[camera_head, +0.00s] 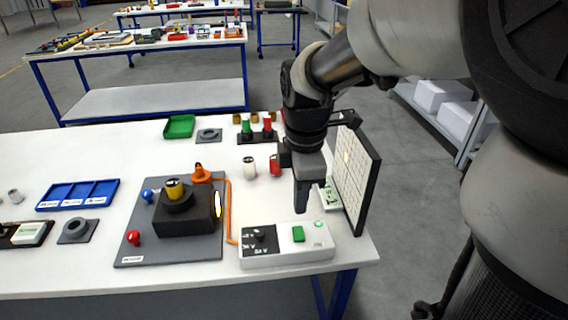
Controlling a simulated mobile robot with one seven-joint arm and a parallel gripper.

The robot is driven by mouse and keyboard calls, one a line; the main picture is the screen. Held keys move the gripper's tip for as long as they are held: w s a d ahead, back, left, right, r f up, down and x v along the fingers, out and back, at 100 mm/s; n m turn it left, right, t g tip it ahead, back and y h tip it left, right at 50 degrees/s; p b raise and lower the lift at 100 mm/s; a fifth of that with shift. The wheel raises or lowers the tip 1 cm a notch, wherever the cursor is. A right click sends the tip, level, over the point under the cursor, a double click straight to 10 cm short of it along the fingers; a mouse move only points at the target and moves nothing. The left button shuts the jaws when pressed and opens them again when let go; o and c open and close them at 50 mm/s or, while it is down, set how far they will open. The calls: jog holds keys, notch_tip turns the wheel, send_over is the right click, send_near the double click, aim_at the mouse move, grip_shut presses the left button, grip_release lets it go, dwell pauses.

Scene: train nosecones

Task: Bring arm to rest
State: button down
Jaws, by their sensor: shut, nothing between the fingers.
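My gripper (301,208) points down above the right part of the white table (95,270). Its fingers look shut, with nothing held between them. My arm comes in from the upper right and bends down to the gripper. I cannot tell whether the fingertips touch anything.
A grey board (140,250) bears a black block (183,224) with a yellow-topped knob. An orange cable (230,210) runs to the control box. A blue tray (78,195), a green tray (180,127) and red and white cylinders stand around. White boxes (440,95) sit on a right shelf.

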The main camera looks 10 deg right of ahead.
jog(key=s+d+r+m+t+p, duration=0.2)
jog(key=s+r+m+p, duration=0.4)
jog(key=r+m, duration=0.3)
jog(key=s+d+r+m+t+p, duration=0.2)
jog(key=s+r+m+p, duration=0.4)
jog(key=r+m, duration=0.3)
notch_tip(320, 180, up, 3)
jog(key=shift+f+t, duration=0.15)
jog(key=shift+t, duration=0.25)
jog(key=shift+a, duration=0.1)
